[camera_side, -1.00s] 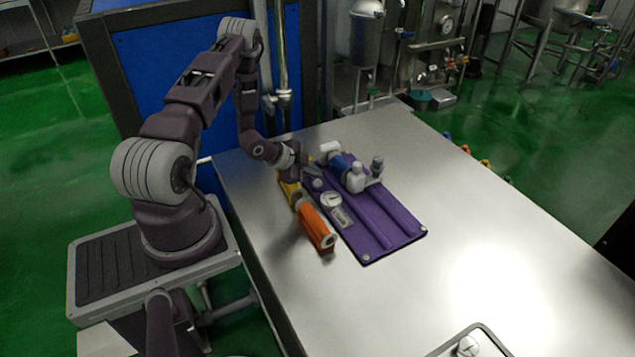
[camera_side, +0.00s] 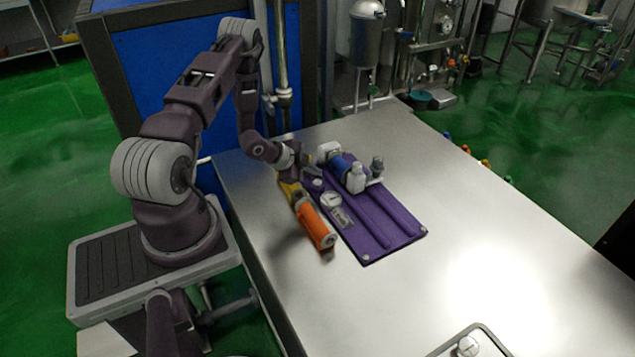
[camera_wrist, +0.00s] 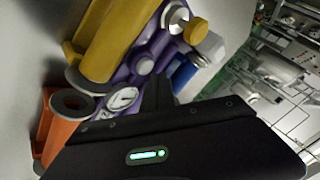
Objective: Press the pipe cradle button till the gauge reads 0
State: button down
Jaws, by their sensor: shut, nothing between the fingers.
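The purple pipe cradle (camera_side: 372,227) lies on the steel table in the side view. Its round white-faced gauge (camera_side: 331,199) also shows in the wrist view (camera_wrist: 122,98); the needle is too small to read surely. A round grey button (camera_side: 317,184) sits beside the gauge on the cradle; it appears in the wrist view as a round knob (camera_wrist: 145,64). My gripper (camera_side: 311,172) is shut and empty, low over the cradle's far left end, close to the button. In the wrist view its dark fingers (camera_wrist: 158,92) are beside the button; contact cannot be told.
An orange cylinder (camera_side: 317,228) and a yellow one (camera_side: 289,192) lie along the cradle's left edge, close to my gripper. A blue-and-white pipe fitting (camera_side: 343,165) and a white bottle-like part (camera_side: 357,179) sit on the cradle's far part.

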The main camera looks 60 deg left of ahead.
aim_at(315, 183)
dwell(0.4)
jog(key=shift+f, duration=0.4)
jog(key=shift+f, duration=0.45)
dwell(0.5)
jog(key=shift+r, duration=0.85)
jog(key=shift+r, duration=2.5)
